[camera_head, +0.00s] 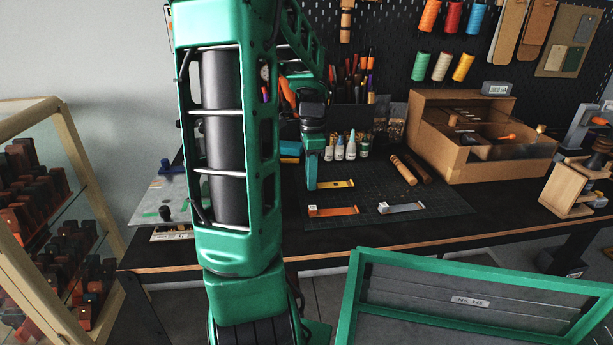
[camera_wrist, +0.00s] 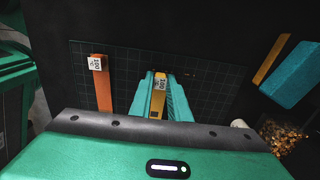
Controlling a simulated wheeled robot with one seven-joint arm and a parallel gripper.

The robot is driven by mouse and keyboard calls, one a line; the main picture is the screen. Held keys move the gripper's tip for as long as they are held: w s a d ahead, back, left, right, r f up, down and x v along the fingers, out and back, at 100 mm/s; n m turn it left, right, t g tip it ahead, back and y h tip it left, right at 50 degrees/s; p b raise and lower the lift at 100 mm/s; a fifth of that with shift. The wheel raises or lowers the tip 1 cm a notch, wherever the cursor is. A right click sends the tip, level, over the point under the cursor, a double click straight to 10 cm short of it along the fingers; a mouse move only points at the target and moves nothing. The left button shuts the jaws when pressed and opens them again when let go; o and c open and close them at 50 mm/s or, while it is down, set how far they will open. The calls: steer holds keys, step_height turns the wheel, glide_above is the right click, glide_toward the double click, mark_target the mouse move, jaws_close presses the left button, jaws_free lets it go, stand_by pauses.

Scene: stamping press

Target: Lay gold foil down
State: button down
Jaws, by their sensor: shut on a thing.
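The gold foil strip (camera_head: 337,184) is on or just above the dark gridded cutting mat (camera_head: 440,205); I cannot tell whether it touches. My gripper (camera_head: 312,184) points down at its left part. In the wrist view, my gripper (camera_wrist: 160,80) is shut on the gold strip (camera_wrist: 157,102), one teal finger along each side. A white tag marked 100 sits on the strip between the fingertips. A copper-orange strip (camera_head: 336,211) lies on the mat in front, and also shows left of the fingers in the wrist view (camera_wrist: 103,90). A silver strip (camera_head: 403,207) lies to its right.
Small bottles (camera_head: 351,148) and a tool holder (camera_head: 352,116) stand behind the mat. Wooden rollers (camera_head: 404,171) lie to the right, before a cardboard organiser (camera_head: 460,157). A green-framed panel (camera_head: 470,300) is in front of the bench.

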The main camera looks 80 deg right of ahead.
steer(key=shift+f, duration=0.7)
steer(key=c, duration=1.6)
jaws_free()
step_height(320, 180, up, 11)
steer(key=shift+f, duration=0.1)
steer(key=shift+a, duration=0.1)
